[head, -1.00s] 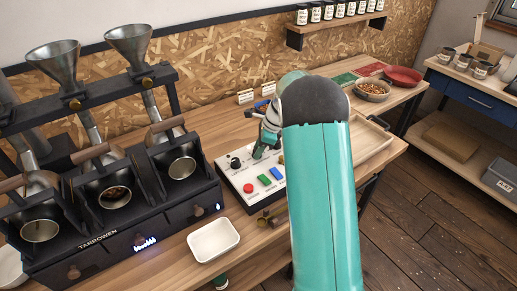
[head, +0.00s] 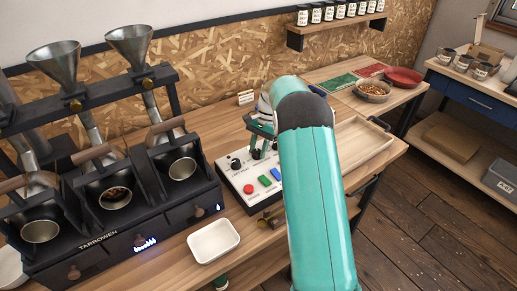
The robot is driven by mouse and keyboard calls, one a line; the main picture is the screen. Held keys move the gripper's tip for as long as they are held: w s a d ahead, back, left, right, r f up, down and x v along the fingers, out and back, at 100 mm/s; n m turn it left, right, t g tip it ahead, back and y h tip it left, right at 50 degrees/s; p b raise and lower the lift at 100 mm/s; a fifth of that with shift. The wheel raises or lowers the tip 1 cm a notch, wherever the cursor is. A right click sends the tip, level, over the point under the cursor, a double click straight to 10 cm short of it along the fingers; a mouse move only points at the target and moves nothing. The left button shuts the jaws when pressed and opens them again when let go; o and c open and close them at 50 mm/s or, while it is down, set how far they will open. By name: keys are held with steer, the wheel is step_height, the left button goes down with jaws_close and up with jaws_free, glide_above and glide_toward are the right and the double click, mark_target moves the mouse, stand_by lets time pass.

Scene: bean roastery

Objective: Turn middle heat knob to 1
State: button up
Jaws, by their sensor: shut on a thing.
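The control panel (head: 229,185) is a pale slanted box on the wooden bench, right of the roaster. A black knob (head: 236,164) shows uncovered at the left of its upper row. My gripper (head: 259,151) is over the panel just right of that knob, its fingers pointing down. It is shut on the middle heat knob, which the fingers mostly cover. The knob's pointer and the scale marks are too small to read. My arm hides the panel's right part.
Red (head: 248,188), green (head: 265,180) and blue (head: 276,174) buttons sit on the panel below the gripper. The black roaster (head: 122,232) stands left, a white tray (head: 213,241) in front. A wooden tray (head: 362,152) lies right of my arm.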

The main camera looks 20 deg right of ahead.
steer(key=n, duration=0.2)
steer(key=n+g+h, duration=0.1)
steer(key=n, duration=0.2)
steer(key=shift+w+a+n+g+h, duration=0.1)
steer(key=shift+w+n+g+h, duration=0.05)
steer(key=shift+n+g+h, duration=0.15)
steer(key=n+h, duration=0.1)
steer(key=n, duration=0.4)
steer(key=shift+a+g+h, duration=0.1)
steer(key=shift+g+h, duration=0.2)
steer(key=shift+h, duration=0.1)
steer(key=o, duration=1)
steer(key=shift+c, duration=0.2)
steer(key=v, duration=1.3)
steer(key=shift+w+r, duration=0.15)
steer(key=shift+r, duration=0.2)
